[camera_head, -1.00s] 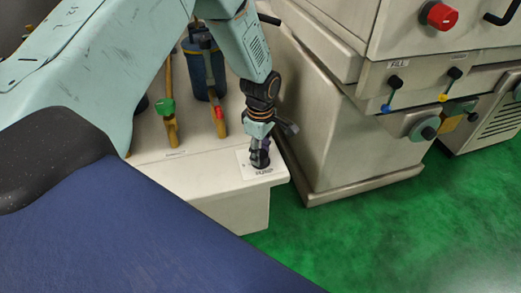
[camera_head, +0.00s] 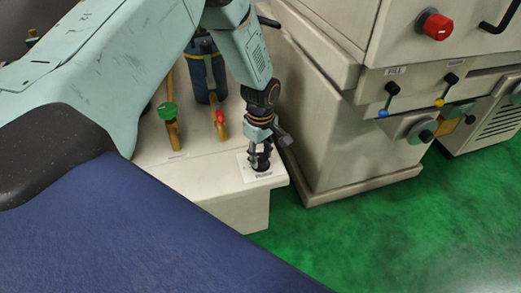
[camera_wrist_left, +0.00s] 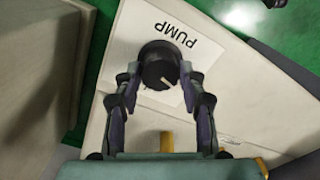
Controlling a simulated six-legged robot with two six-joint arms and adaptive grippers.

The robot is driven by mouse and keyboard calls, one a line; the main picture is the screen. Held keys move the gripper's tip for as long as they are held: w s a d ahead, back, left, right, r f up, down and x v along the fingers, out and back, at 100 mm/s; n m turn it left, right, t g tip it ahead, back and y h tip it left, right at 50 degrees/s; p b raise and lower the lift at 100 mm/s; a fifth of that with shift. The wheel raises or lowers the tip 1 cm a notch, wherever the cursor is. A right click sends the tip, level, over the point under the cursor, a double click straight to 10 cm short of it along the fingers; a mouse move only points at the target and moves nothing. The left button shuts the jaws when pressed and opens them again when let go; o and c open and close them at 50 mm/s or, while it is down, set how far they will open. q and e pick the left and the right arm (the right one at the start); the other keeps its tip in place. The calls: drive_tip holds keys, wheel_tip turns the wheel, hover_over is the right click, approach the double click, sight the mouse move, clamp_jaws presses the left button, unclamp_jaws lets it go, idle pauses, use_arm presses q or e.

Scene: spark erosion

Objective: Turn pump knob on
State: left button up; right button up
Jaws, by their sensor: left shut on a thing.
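The black round pump knob (camera_wrist_left: 158,60) is on a white label printed PUMP (camera_wrist_left: 171,27) in the left wrist view. A pale pointer mark shows on the knob's top, toward the lower right of that view. My left gripper (camera_wrist_left: 160,73) is shut on the knob, one fingertip on each side. In the head view the left gripper (camera_head: 260,161) points down at the front right corner of the pale cabinet top (camera_head: 205,172). The fingers partly hide the knob there. My right gripper is in neither view.
A green-handled valve (camera_head: 167,112) and a red-handled valve (camera_head: 220,118) stand left of my gripper, with a blue cylinder (camera_head: 199,71) behind. A machine with a red knob (camera_head: 435,25) and levers stands to the right. The green floor (camera_head: 365,235) in front is clear.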

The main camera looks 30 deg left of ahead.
sight(260, 157)
use_arm(q)
drive_tip(key=m+p, duration=0.1)
drive_tip(key=m, duration=0.1)
drive_tip(key=shift+m, duration=0.4)
drive_tip(key=m+p, duration=0.1)
drive_tip(key=m, duration=0.2)
drive_tip(key=shift+m, duration=0.3)
drive_tip(key=m, duration=0.3)
drive_tip(key=shift+m, duration=2.6)
drive_tip(key=o, duration=1.2)
drive_tip(key=shift+c, duration=0.2)
wheel_tip(260, 157, up, 12)
